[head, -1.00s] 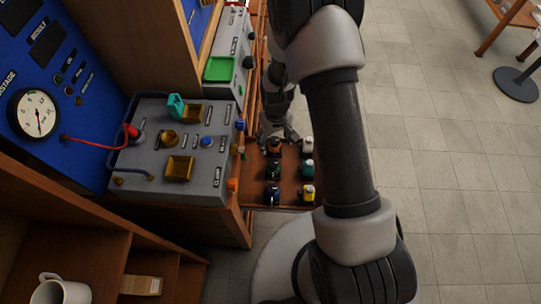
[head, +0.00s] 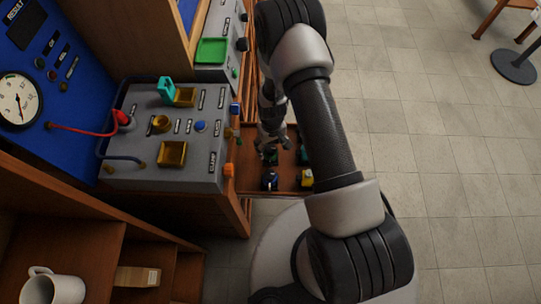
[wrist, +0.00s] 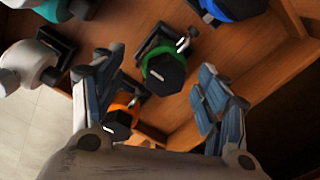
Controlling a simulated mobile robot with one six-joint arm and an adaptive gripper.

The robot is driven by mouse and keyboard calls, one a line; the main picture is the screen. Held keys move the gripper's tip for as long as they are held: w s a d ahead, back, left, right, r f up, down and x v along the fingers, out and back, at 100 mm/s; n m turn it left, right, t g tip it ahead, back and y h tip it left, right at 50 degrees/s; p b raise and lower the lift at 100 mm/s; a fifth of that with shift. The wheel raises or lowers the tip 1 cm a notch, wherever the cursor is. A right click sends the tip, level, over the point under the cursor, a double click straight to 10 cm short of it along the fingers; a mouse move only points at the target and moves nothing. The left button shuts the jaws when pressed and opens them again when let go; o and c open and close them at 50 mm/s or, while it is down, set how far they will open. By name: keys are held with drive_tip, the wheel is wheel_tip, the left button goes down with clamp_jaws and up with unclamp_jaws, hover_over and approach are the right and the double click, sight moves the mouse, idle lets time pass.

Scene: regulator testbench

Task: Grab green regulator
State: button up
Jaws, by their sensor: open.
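The green regulator (wrist: 163,75), with a black hexagonal front and a green ring, stands in the wooden drawer. In the wrist view it lies between and slightly beyond the fingertips of my gripper (wrist: 155,82). The fingers are apart and hold nothing. In the head view my gripper (head: 272,140) hangs over the drawer (head: 243,182) and mostly hides the green regulator. Contact between fingers and regulator cannot be told.
An orange regulator (wrist: 118,121) sits close by the left finger. A blue one (wrist: 235,8) and a white one (wrist: 22,65) are near.

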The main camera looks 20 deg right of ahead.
drive_tip(key=f, duration=0.1)
drive_tip(key=f+b, duration=0.1)
drive_tip(key=f, duration=0.3)
drive_tip(key=shift+s+a+b, duration=0.2)
drive_tip(key=shift+a+b, duration=0.05)
drive_tip(key=shift+b, duration=0.1)
drive_tip(key=c, duration=1.5)
